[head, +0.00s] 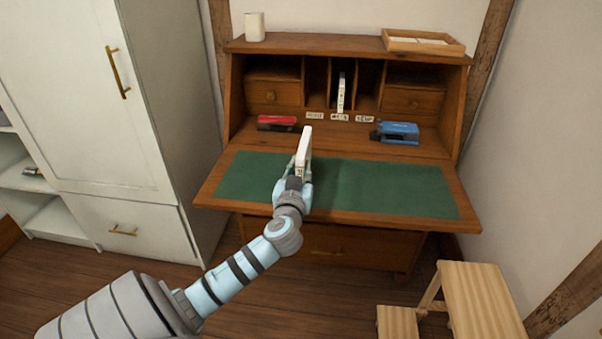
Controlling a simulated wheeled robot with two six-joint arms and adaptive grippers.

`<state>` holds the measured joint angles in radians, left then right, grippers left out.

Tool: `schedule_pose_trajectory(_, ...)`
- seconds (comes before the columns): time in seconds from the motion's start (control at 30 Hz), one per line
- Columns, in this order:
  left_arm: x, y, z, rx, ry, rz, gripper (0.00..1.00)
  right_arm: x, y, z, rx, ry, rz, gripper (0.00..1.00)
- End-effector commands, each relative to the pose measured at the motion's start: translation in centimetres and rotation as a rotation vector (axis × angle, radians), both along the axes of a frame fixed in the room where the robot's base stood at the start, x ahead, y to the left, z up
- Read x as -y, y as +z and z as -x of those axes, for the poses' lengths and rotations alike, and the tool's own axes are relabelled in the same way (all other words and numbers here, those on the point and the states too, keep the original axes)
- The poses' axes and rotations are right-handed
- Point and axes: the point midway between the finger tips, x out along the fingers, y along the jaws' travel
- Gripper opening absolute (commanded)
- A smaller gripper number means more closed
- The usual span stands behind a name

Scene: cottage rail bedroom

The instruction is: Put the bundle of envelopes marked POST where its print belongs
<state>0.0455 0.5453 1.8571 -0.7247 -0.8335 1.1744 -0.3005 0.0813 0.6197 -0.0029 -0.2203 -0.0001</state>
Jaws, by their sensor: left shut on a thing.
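My left gripper (299,176) is shut on a white bundle of envelopes (304,147), held upright above the green desk top. Its edge has small dark print, too small to read. Behind it is the wooden desk (212,187) with three narrow upright slots. Small printed labels sit below them: a left one (315,115), a middle one (339,117) and a right one (365,119); I cannot read them surely. Another white bundle (341,94) stands in the middle slot. The left and right slots look empty. My right gripper is not in view.
A red stapler-like thing (277,123) lies left of the labels, a blue one (397,132) right. A white cup (254,27) and wooden tray (396,40) are on top. A white cabinet (90,90) stands left, a wooden step stool (482,300) front right. The green writing surface (385,190) is clear.

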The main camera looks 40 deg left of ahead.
Motion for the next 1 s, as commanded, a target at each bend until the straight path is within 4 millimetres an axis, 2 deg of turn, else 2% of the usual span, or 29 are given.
schedule_pose_trajectory(0.1,0.0,-2.7,0.0,-0.002,0.000,0.002,0.00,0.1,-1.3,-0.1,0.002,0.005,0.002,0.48)
schedule_pose_trajectory(0.17,0.0,-3.7,0.0,-0.003,0.000,0.001,0.00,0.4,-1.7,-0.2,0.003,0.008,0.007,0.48)
schedule_pose_trajectory(0.37,0.1,-3.7,0.0,-0.002,-0.002,0.001,0.00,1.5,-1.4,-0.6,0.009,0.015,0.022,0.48)
schedule_pose_trajectory(0.4,0.1,-3.7,0.0,-0.002,-0.001,0.002,0.24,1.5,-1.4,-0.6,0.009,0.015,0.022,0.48)
schedule_pose_trajectory(0.5,0.1,-3.7,0.0,-0.002,-0.001,0.002,0.38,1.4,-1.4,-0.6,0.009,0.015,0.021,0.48)
schedule_pose_trajectory(0.83,0.2,-3.7,0.2,-0.003,-0.002,0.001,0.38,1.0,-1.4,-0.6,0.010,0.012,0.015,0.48)
schedule_pose_trajectory(1.0,1.8,-3.6,2.2,-0.003,-0.003,0.002,0.38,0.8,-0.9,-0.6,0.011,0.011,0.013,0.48)
